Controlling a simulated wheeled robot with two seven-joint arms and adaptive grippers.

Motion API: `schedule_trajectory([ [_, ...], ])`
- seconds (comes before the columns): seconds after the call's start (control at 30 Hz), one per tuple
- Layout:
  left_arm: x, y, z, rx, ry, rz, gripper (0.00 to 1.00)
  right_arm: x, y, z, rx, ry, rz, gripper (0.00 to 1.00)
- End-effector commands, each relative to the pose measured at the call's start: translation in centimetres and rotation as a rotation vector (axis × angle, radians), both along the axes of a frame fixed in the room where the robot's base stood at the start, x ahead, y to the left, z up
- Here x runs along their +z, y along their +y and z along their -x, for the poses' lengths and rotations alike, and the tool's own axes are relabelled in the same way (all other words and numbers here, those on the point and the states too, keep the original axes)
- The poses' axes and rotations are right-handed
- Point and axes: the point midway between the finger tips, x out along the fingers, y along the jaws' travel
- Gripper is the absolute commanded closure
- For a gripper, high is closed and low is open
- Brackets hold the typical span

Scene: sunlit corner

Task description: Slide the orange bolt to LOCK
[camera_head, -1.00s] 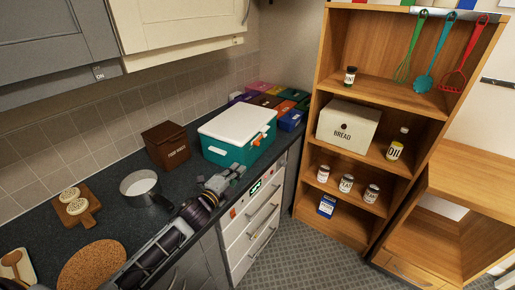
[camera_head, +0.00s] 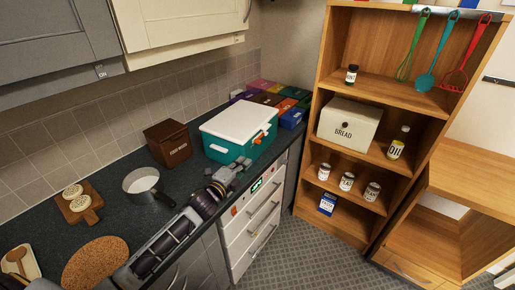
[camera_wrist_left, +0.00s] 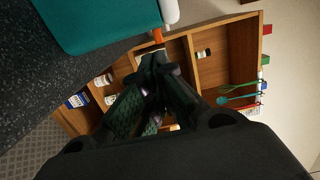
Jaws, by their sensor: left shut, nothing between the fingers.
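The orange bolt (camera_head: 259,138) shows as a small orange piece on the front of the teal box (camera_head: 226,151), under its white lid (camera_head: 240,121). I cannot read a LOCK mark or tell the bolt's position. An orange piece (camera_wrist_left: 158,36) also shows in the left wrist view, just beyond the fingertips. My left gripper (camera_head: 241,164) is in front of the box, below the orange bolt. In the left wrist view its dark fingers (camera_wrist_left: 154,68) are together and empty. Contact with the bolt cannot be made out. My right gripper is not in view.
A brown food box (camera_head: 167,143) and a pan (camera_head: 143,184) stand left on the dark counter. Several coloured boxes (camera_head: 270,100) are behind the teal box. White drawers (camera_head: 250,222) lie below the counter edge. A wooden shelf (camera_head: 319,133) stands right, with open floor in front.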

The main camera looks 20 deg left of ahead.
Motion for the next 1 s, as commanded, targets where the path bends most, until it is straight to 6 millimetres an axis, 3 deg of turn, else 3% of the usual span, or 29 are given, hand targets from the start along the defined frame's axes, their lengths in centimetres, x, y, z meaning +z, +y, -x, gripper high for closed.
schedule_trajectory([
  [1.0,0.2,-1.9,-7.6,0.0,-0.001,0.0,1.0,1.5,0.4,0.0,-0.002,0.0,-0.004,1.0],
])
